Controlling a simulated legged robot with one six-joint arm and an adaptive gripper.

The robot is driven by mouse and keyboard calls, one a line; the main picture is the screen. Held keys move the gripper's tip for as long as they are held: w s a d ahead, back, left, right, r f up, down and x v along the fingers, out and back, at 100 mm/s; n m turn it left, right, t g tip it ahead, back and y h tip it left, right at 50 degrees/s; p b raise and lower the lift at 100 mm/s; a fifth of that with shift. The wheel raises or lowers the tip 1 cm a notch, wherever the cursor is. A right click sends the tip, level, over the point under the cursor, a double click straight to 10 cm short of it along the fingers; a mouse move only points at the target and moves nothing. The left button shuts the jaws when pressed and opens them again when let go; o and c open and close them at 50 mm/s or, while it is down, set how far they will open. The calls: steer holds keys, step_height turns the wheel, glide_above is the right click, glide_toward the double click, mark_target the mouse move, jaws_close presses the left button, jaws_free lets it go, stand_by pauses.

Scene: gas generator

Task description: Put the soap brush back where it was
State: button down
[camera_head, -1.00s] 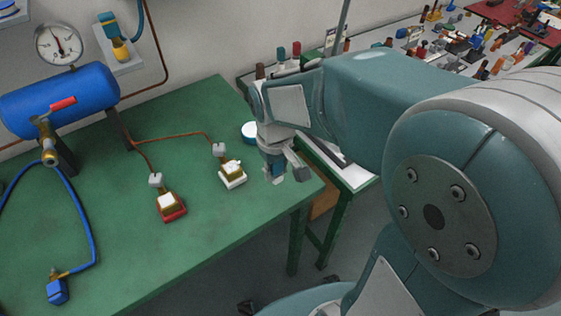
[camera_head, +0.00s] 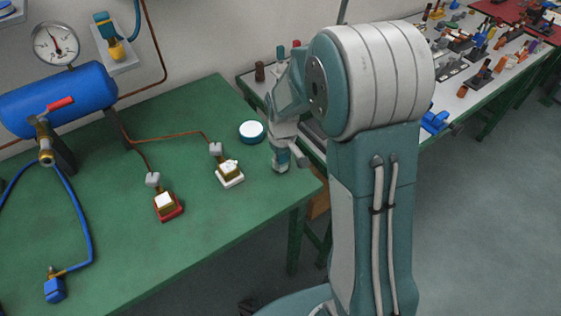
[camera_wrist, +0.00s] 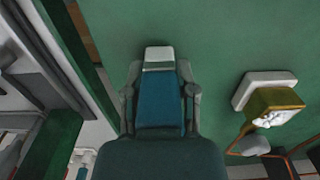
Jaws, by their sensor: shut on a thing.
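My gripper (camera_head: 281,166) is over the right end of the green table, its fingers pointing down. In the wrist view the two fingers (camera_wrist: 160,92) are shut on the sides of a blue block with a pale tip, which I take to be the soap brush (camera_wrist: 159,100). My gripper hides most of the brush in the head view. A round blue-rimmed dish with a white top (camera_head: 252,131) stands on the table, to the left of and behind my gripper. I cannot tell if the brush touches the table.
A white-based brass fitting (camera_head: 229,173) and a red-based one (camera_head: 166,204) stand left of my gripper, joined to copper pipes. A blue tank with a gauge (camera_head: 60,98) is at the far left. The front of the green table (camera_head: 190,245) is clear.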

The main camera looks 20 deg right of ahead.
steer(key=shift+d+f, duration=0.3)
steer(key=shift+f, duration=0.05)
steer(key=shift+a, duration=0.35)
steer(key=shift+c, duration=2)
jaws_free()
steer(key=shift+a, duration=0.35)
steer(key=shift+d, duration=0.4)
step_height(320, 180, up, 12)
steer(key=shift+a+r, duration=0.1)
steer(key=s+r+m+t, duration=0.1)
steer(key=s+r, duration=0.4)
steer(key=s, duration=0.5)
steer(key=s+r+m+t, duration=0.2)
steer(key=s+r+t, duration=0.2)
steer(key=s, duration=0.7)
steer(key=shift+r+m+t, duration=0.3)
steer(key=shift+r, duration=0.1)
